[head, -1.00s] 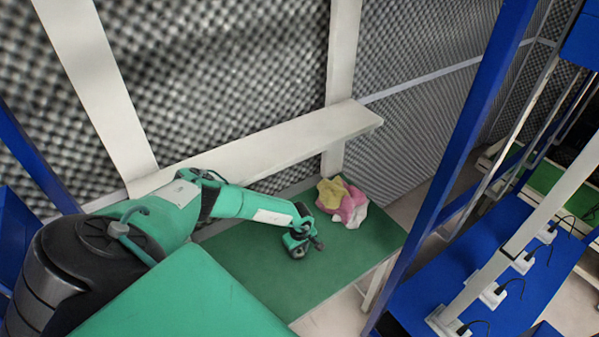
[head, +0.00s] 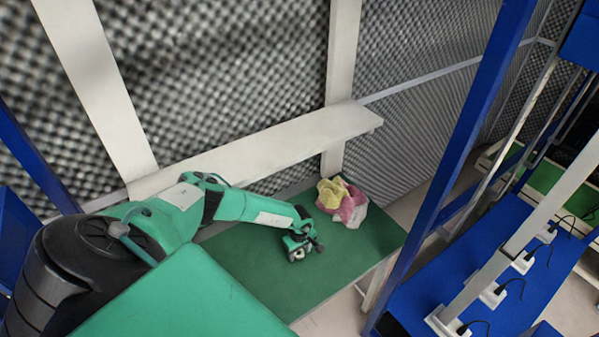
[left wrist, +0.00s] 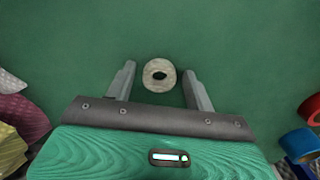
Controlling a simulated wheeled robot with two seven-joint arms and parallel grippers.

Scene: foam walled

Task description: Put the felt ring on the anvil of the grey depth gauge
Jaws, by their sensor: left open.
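The felt ring (left wrist: 159,75) is a pale, off-white ring with a dark centre hole. In the left wrist view it lies on the green surface, between the fingertips of my left gripper (left wrist: 160,82). The two grey fingers are apart, one to each side of the ring, with a gap on both sides. In the head view my left gripper (head: 299,250) is low over the green table (head: 245,270), and a small pale spot shows by its jaws. I cannot make out the grey depth gauge in either view. My right gripper is not in view.
A crumpled pink and yellow cloth (head: 343,202) lies on the table's far end; it also shows at the left of the wrist view (left wrist: 18,118). Red and blue rolls (left wrist: 308,110) sit at that view's right edge. A beige shelf (head: 265,150) runs along the foam wall above.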

